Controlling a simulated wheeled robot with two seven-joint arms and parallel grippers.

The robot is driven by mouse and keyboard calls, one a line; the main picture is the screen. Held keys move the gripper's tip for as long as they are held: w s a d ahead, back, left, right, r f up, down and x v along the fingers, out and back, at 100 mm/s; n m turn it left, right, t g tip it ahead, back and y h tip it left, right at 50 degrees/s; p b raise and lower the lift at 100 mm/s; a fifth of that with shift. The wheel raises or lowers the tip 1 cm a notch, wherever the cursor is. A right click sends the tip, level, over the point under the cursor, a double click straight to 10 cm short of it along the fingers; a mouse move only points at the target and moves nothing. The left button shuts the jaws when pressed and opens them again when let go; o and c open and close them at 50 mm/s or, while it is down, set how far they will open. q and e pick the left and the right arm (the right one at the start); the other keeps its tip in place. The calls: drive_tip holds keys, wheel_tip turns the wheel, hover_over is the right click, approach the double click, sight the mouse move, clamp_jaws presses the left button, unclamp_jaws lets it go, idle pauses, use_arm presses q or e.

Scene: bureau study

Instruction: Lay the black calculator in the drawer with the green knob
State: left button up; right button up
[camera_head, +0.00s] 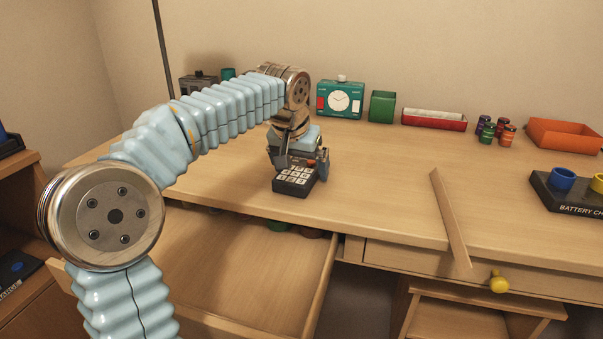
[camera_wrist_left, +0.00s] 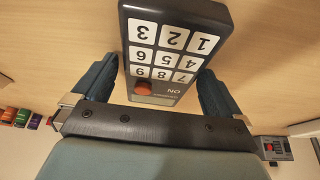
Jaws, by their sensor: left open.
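The black calculator (camera_head: 295,182) lies on the desk top near its front edge, with white keys facing up. My left gripper (camera_head: 304,164) is over it, pointing down. In the left wrist view the calculator (camera_wrist_left: 172,45) is between the two blue fingers of the open left gripper (camera_wrist_left: 156,88), with a gap visible on the right side. An open, pulled-out drawer (camera_head: 230,270) is below the desk's front edge at the left. Its knob is not in view. The closed drawer to the right has a yellow knob (camera_head: 499,284). My right gripper is not in view.
A wooden strip (camera_head: 450,220) lies across the desk's front edge. Small round things sit at the drawer's back.

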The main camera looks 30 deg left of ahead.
use_arm(q)
drive_tip(key=shift+r, duration=0.1)
drive_tip(key=c, duration=1.1)
